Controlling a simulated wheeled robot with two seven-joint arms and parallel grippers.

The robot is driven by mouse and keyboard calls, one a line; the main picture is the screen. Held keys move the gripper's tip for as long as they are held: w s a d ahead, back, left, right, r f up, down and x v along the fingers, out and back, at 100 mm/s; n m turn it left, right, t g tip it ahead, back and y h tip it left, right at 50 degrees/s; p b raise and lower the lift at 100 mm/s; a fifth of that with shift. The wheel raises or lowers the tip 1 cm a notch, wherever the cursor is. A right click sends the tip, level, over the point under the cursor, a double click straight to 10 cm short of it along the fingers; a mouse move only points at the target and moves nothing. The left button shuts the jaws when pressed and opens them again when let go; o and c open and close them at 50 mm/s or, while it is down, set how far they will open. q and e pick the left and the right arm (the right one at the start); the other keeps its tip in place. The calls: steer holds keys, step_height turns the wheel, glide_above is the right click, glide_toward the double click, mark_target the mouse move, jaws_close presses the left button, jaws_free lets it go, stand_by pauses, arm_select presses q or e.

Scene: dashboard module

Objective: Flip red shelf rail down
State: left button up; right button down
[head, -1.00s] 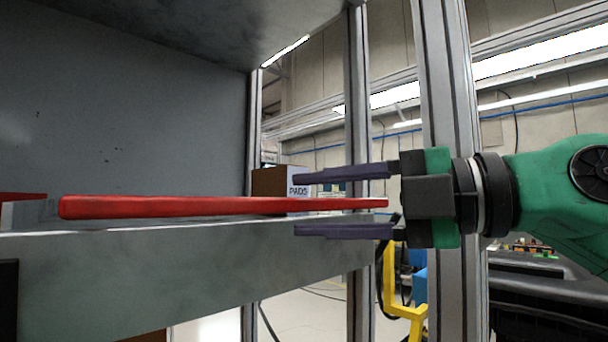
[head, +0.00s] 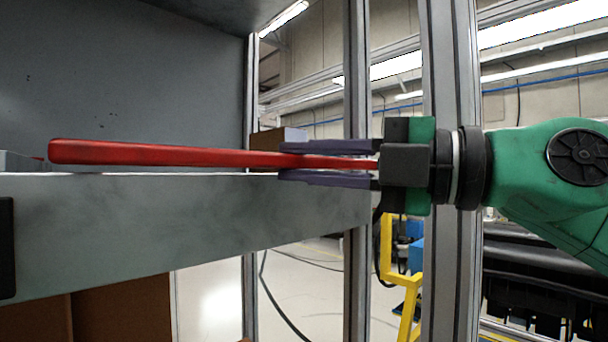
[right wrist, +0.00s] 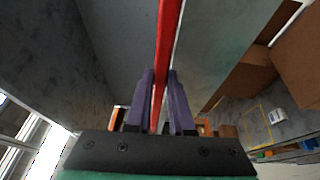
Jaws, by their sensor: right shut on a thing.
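The red shelf rail (head: 180,155) is a long thin bar lying nearly level along the top front edge of the grey shelf (head: 190,215) in the head view. My right gripper (head: 285,163) comes in from the right, and its two purple fingers are shut on the rail's right end, one above and one below. In the right wrist view the red rail (right wrist: 167,45) runs between the purple fingers (right wrist: 162,85) and away along the shelf. My left gripper is not in view.
A cardboard box (head: 278,140) stands behind the rail on the shelf. Brown boxes (head: 120,310) sit below the shelf. Metal posts (head: 357,100) rise behind and beside my right gripper. A yellow frame (head: 388,240) stands lower right.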

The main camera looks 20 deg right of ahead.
steer(key=c, duration=0.8)
jaws_free()
steer(key=b+v, duration=0.6)
steer(key=v, duration=0.8)
steer(key=shift+s+d+b, duration=0.15)
steer(key=shift+s+b, duration=0.05)
steer(key=shift+b, duration=0.1)
